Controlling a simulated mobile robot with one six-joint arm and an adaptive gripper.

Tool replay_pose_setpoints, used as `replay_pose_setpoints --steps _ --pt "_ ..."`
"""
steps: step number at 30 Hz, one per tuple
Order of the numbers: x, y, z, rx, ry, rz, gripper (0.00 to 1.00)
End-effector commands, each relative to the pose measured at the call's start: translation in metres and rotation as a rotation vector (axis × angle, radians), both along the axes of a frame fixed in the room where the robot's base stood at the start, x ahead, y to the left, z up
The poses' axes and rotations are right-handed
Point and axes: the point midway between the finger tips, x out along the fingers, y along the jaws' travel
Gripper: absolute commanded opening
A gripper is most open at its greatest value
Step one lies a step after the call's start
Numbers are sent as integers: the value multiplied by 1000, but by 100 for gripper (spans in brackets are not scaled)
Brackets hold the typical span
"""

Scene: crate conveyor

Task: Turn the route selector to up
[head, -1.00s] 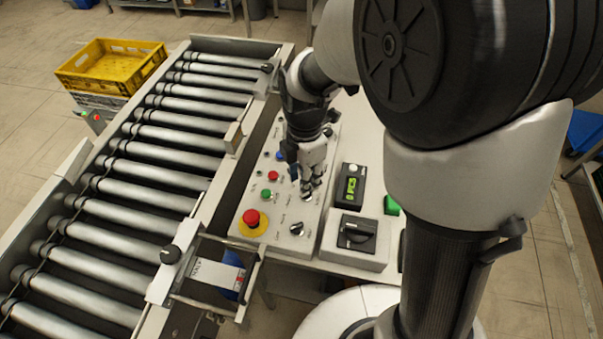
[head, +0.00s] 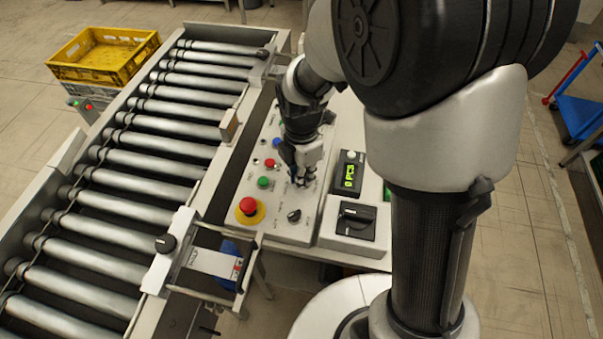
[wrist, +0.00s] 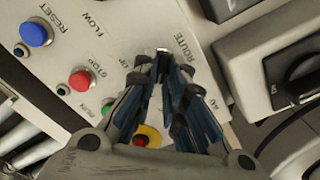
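The route selector (wrist: 163,50) is a small knob on the light grey control panel (wrist: 125,25), beside the printed word ROUTE in the wrist view. My gripper (wrist: 161,62) points down at the panel, and its blue-padded fingers converge on the knob from both sides. The fingers appear shut on it and cover most of it, so which way its pointer faces cannot be read.
On the panel are a red emergency stop (head: 248,206), a green button (head: 264,183), a red button (head: 270,163), and another black selector (head: 294,215). A box with a black rotary switch (head: 356,221) and a counter display (head: 349,177) stand to the right. The roller conveyor (head: 150,140) runs left.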

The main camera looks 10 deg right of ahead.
Motion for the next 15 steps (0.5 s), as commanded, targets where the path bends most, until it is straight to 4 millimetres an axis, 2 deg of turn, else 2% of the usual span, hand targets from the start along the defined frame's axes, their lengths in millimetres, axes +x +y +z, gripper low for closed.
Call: replay_pose_setpoints --steps 4,15 --pt "0 0 0 0 0 0 0" --pt "0 0 0 0 0 -9 0"
